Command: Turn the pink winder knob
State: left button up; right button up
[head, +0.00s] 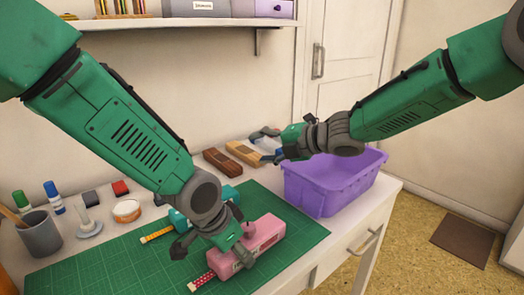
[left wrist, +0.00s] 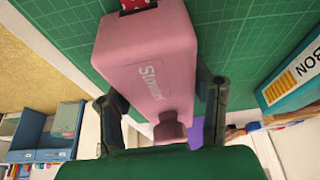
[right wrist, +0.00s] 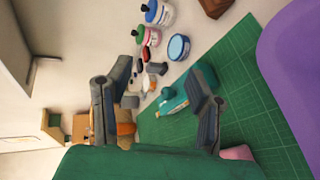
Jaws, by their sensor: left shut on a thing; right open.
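The pink ribbon dispenser (head: 266,233) lies on the green cutting mat with a red dotted ribbon (head: 202,282) out of its front end. In the left wrist view its pink body (left wrist: 125,50) bears white lettering, and the pink winder knob (left wrist: 169,129) sticks out near my palm. My left gripper (head: 215,248) is shut on the dispenser, a finger at each side of the body.
A teal dispenser (head: 175,222) with yellow ribbon lies beside the pink one on the mat (head: 95,268). A purple bin (head: 325,195) stands at the right. Wooden blocks (head: 222,163), jars and a grey cup (head: 40,235) line the back and left.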

jog(key=w+a+r+m+t, duration=0.1)
jog(key=w+r+m+t, duration=0.2)
jog(key=r+m+t, duration=0.4)
jog(key=w+a+r+m+t, duration=0.1)
jog(key=w+r+m+t, duration=0.25)
jog(key=r+m, duration=0.35)
jog(key=w+d+m+h, duration=0.2)
jog(key=d+m+h, duration=0.4)
jog(key=m+h, duration=0.25)
jog(key=w+d+m+h, duration=0.3)
jog(key=d+m+h, duration=0.35)
jog(key=m, duration=0.35)
jog(key=m+g+y, duration=0.6)
jog(key=g+y, duration=0.1)
jog(key=g, duration=1.5)
send_near(249, 225)
jog(key=x, duration=0.9)
jog(key=shift+a+f, duration=0.15)
jog(key=shift+f, duration=0.2)
